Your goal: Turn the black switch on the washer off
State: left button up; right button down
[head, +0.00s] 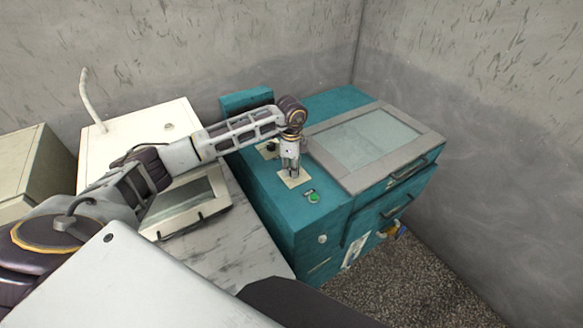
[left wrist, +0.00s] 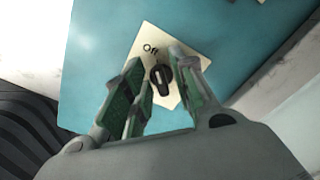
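The teal washer (head: 275,208) stands in the middle of the head view. The black switch (left wrist: 160,78) sits on a cream plate (left wrist: 148,45) marked "Off" on the washer's top, seen in the left wrist view. In the head view the cream plate (head: 294,181) shows, but my gripper hides the switch. My left gripper (head: 292,172) points down over the plate. In the left wrist view its green-padded fingers (left wrist: 160,88) are apart, with the switch between them. I cannot tell whether they touch it. My right gripper is not in view.
A green button (head: 313,198) lies close in front of the plate. A grey-framed glass lid (head: 375,146) covers the washer's right side. A cream machine (head: 140,132) and a marble-like top (head: 235,245) are left. Walls stand behind and right.

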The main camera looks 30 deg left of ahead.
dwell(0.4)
pick_arm(q)
notch_tip(320, 180, up, 12)
dwell(0.7)
jog(key=shift+f, duration=0.1)
dwell(0.5)
